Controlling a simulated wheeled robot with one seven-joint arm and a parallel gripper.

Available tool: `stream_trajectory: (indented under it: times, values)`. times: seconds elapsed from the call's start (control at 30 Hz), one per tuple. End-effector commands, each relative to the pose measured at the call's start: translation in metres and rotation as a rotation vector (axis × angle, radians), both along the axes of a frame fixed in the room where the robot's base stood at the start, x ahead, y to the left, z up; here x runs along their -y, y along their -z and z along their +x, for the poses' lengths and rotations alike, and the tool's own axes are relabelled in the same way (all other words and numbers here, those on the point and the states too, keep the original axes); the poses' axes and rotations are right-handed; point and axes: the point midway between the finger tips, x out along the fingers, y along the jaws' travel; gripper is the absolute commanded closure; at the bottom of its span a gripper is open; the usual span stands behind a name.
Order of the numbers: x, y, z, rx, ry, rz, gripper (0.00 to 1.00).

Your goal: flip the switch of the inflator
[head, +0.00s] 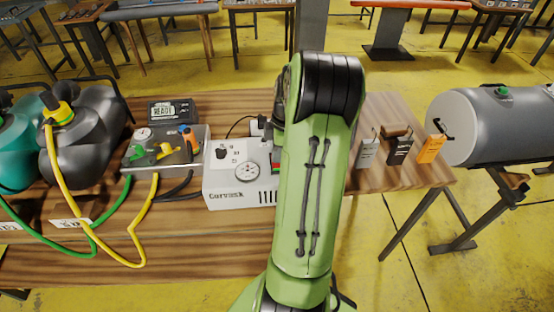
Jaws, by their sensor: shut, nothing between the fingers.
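The inflator (228,190) is a white box with a round gauge and a black knob on its top, standing on the wooden table. A small red and green part (276,161), possibly its switch, shows at its right, right beside my arm. My green arm rises in front of the inflator's right side and hides that end. My gripper is hidden behind the arm, so its fingers and any contact with the switch cannot be seen.
A grey control box (190,158) with coloured valves and hoses stands left of the inflator. Dark and teal tanks (90,125) are at the far left. Tagged padlock-like items (398,150) lie right of my arm. A grey cylinder (490,125) stands beyond the table's right edge.

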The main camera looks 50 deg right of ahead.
Motion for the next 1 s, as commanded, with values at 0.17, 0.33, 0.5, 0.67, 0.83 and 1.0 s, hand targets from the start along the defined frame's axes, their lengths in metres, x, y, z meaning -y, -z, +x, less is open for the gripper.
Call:
stream_trajectory:
  times: [0.17,0.33,0.5,0.67,0.83,1.0]
  values:
    - [0.000,0.003,0.000,0.000,0.000,0.000,1.00]
    - [0.000,0.006,0.000,0.000,0.000,0.000,1.00]
    - [0.000,0.009,0.000,0.000,0.000,0.000,1.00]
    - [0.000,0.011,0.000,0.000,0.000,0.000,1.00]
    - [0.000,0.014,0.000,0.000,-0.001,0.000,1.00]
    - [0.000,0.016,0.000,0.000,-0.001,0.000,1.00]
